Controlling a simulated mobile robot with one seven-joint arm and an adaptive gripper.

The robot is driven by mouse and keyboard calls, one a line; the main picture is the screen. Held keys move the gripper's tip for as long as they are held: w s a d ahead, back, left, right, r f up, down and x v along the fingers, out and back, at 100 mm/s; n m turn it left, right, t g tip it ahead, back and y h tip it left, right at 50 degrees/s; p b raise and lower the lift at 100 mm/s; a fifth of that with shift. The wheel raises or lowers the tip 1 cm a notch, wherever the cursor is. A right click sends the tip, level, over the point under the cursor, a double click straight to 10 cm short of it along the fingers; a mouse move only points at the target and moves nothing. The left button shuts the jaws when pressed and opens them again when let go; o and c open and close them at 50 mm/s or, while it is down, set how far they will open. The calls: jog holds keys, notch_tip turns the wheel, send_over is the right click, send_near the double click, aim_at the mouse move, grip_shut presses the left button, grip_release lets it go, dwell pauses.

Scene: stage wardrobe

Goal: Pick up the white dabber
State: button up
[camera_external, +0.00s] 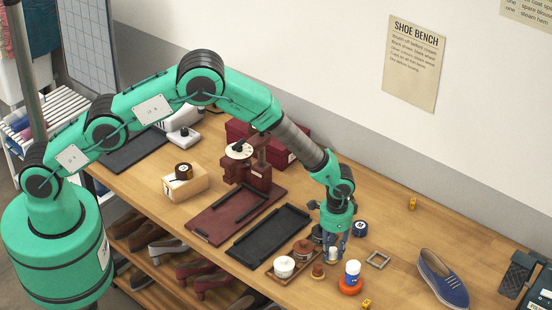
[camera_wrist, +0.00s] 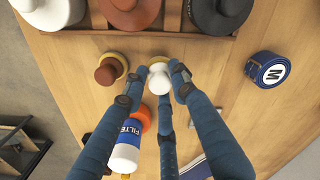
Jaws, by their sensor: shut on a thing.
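The white dabber (camera_wrist: 158,70) has a rounded white top and a yellowish rim. My gripper (camera_external: 334,254) points down at the bench, and its blue fingers are closed around the dabber. In the wrist view, my gripper (camera_wrist: 157,86) has fingers at the left, right and front of the white top. The dabber is at or just above the bench top; I cannot tell if it touches. In the external view the fingers hide most of it. A brown dabber (camera_wrist: 106,73) stands just left of it, also in the external view (camera_external: 318,270).
A wooden tray (camera_wrist: 80,48) holds white, brown and black lidded pots behind the dabbers. A blue-labelled bottle (camera_external: 352,271) is close by with an orange piece (camera_external: 350,286).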

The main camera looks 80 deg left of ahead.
aim_at(336, 253)
jog(key=shift+r, duration=4.25)
